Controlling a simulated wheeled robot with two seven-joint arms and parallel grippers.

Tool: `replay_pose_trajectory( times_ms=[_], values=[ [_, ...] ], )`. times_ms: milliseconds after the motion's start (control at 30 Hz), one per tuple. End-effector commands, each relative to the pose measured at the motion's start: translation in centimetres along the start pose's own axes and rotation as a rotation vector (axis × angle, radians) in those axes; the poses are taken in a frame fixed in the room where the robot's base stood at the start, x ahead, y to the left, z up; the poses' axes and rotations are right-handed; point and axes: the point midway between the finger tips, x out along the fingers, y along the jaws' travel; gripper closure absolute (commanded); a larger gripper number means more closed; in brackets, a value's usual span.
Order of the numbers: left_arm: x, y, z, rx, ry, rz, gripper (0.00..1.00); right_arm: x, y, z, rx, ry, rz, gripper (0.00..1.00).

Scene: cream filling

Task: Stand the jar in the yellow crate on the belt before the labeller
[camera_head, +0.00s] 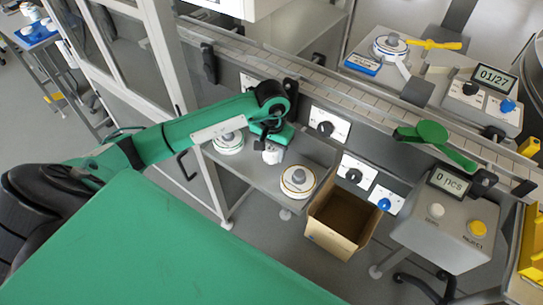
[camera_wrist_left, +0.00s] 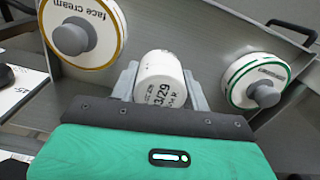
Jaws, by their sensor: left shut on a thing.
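My left gripper (camera_head: 271,148) is shut on a small white jar (camera_head: 272,156) over the grey shelf. In the left wrist view the jar (camera_wrist_left: 160,78) sits between the two grey fingers, its printed end with "3/29" facing the camera. The conveyor belt (camera_head: 350,88) runs diagonally behind the gripper, from upper left to lower right. A yellow crate (camera_head: 531,240) is partly cut off at the right edge; I cannot tell what it holds. A grey machine with an "01/27" display (camera_head: 494,78) stands behind the belt. My right gripper is not in view.
A gold-rimmed round dispenser (camera_head: 297,181), marked "face cream" in the left wrist view, and a green-rimmed one (camera_head: 228,143) flank the gripper on the grey shelf (camera_head: 262,178). An open cardboard box (camera_head: 338,240) and a "0 pcs" console (camera_head: 447,225) stand to the right. A green bar (camera_head: 437,142) crosses the belt.

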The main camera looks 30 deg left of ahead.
Motion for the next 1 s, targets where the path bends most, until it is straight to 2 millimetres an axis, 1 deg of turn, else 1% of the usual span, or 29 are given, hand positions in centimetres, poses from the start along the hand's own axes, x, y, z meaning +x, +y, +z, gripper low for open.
replay_pose_trajectory(
  times_ms=[200, 267, 567, 800, 833, 933, 1000],
  values=[
    [2.9, 0.1, 0.1, -0.001, -0.003, 0.002, 0.78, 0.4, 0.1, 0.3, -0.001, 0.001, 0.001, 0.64],
    [3.4, 0.1, 0.1, -0.001, -0.002, 0.002, 0.78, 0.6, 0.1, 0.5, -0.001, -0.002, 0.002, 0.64],
    [3.5, 0.0, 0.0, 0.000, 0.001, 0.000, 0.78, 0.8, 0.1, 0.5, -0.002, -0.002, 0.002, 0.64],
    [3.7, 0.0, 0.0, 0.001, 0.001, 0.000, 0.78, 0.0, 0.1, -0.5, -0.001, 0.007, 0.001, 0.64],
    [3.7, 0.0, 0.0, 0.001, 0.001, 0.000, 0.52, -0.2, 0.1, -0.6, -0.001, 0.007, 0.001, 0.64],
    [3.7, 0.0, 0.0, 0.001, 0.000, 0.000, 0.32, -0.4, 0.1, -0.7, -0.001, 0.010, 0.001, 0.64],
    [3.7, 0.0, 0.0, 0.000, 0.000, 0.000, 0.32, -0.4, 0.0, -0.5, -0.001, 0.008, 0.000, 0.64]
  ],
)
